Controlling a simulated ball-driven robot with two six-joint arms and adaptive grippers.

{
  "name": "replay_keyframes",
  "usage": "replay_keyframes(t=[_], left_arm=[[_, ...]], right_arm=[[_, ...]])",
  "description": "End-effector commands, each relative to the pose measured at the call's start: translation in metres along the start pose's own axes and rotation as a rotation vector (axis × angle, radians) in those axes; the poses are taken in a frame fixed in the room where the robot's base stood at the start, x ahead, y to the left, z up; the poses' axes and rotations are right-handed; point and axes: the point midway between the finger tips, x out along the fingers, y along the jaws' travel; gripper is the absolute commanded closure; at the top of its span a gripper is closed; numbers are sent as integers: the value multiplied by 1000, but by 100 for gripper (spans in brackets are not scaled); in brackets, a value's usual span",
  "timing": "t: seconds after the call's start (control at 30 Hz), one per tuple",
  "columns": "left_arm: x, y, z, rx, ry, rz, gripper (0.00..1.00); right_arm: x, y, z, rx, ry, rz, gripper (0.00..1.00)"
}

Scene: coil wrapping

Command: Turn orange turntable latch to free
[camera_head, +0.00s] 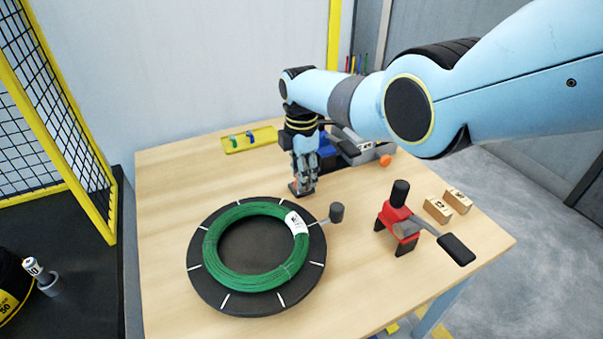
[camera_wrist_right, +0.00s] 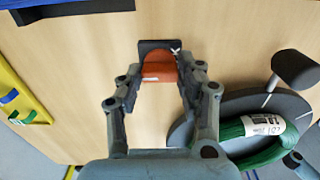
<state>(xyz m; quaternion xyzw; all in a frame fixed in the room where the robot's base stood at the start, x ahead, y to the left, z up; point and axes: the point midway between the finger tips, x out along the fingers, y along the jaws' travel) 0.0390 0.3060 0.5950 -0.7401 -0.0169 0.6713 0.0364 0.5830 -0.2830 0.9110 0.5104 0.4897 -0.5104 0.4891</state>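The orange latch (camera_wrist_right: 158,66) shows in the right wrist view on a small dark base plate (camera_wrist_right: 160,45), between my right fingertips. In the head view a bit of its orange (camera_head: 297,182) shows beside the fingers, just behind the turntable. My right gripper (camera_head: 304,183) points down over it; in the wrist view its two fingers (camera_wrist_right: 160,72) are spread, one on each side. I cannot tell whether they touch the latch. The black turntable (camera_head: 207,276) carries a green wire coil (camera_head: 213,252) with a white label (camera_head: 296,222). My left gripper is not in view.
A grey crank knob (camera_head: 337,212) sticks out from the turntable's right side. A red clamp tool (camera_head: 398,222) with a black handle and two wooden blocks (camera_head: 438,209) stand at the right. A yellow tray (camera_head: 235,146) lies at the back. The table's left side is clear.

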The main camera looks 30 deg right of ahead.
Motion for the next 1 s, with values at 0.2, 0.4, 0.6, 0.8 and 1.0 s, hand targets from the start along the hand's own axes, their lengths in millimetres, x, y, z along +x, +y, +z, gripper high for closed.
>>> replay_keyframes(t=[0.2, 0.4, 0.6, 0.8, 1.0], left_arm=[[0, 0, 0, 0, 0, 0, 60], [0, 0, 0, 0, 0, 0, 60], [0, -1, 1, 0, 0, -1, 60], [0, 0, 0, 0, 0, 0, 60], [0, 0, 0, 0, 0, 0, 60]], right_arm=[[-1, 1, 0, -1, 0, 2, 40], [0, 0, 0, 0, 0, 1, 40], [-9, 1, 0, 0, 0, 3, 40], [-43, 2, 0, -1, 0, 8, 40], [-88, 2, 0, 0, 0, 6, 40]])
